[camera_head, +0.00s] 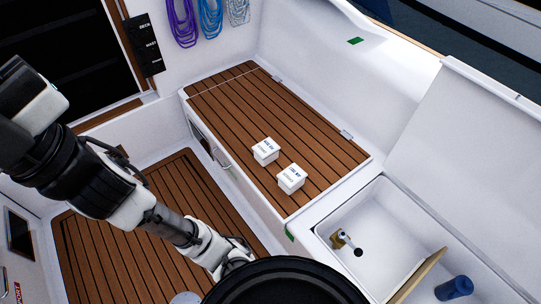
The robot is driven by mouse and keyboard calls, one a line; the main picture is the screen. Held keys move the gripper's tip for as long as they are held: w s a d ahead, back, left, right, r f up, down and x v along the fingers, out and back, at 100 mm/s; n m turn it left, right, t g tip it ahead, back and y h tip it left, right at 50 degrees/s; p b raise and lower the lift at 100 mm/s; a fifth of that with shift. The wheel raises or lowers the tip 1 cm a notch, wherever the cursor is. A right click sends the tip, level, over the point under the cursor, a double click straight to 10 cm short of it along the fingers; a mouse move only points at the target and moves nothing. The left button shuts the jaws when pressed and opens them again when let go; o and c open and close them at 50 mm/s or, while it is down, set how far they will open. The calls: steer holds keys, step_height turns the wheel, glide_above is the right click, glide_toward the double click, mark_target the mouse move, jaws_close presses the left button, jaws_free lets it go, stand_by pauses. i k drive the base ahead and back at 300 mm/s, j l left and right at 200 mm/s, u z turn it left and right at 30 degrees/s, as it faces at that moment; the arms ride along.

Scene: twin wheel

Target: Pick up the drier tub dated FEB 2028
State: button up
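Two small white tubs with lids stand on the slatted wooden bench top (250,110), close together but apart. One tub (265,153) is farther back and to the left; the other tub (291,181) is nearer and to the right. Both have small blue print on the lid and darker print on the front side. The print is too small to read, so I cannot tell which is dated FEB 2028. My arm reaches up along the left side of the picture, away from the tubs. My gripper is not in view.
An open white locker (345,213) with a brass fitting (340,240) and a blue cylinder (454,288) lies right of the bench. Coiled ropes (183,20) hang on the back wall. The bench around the tubs is clear. A lower slatted floor (110,260) is at left.

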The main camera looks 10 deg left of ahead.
mark_target(266, 151)
steer(key=k, duration=0.4)
steer(key=k+z, duration=0.15)
steer(key=z, duration=0.25)
steer(key=k+z, duration=0.1)
steer(key=z, duration=0.35)
steer(key=i+j+z, duration=0.4)
steer(key=j, duration=0.25)
steer(key=i+j, duration=0.1)
steer(key=j, duration=0.25)
steer(key=i+j, duration=0.15)
steer(key=j, duration=0.2)
steer(key=i+j, duration=0.1)
steer(key=j, duration=0.3)
steer(key=i+j, duration=0.15)
steer(key=j, duration=0.2)
steer(key=i+j, duration=0.1)
steer(key=j, duration=0.25)
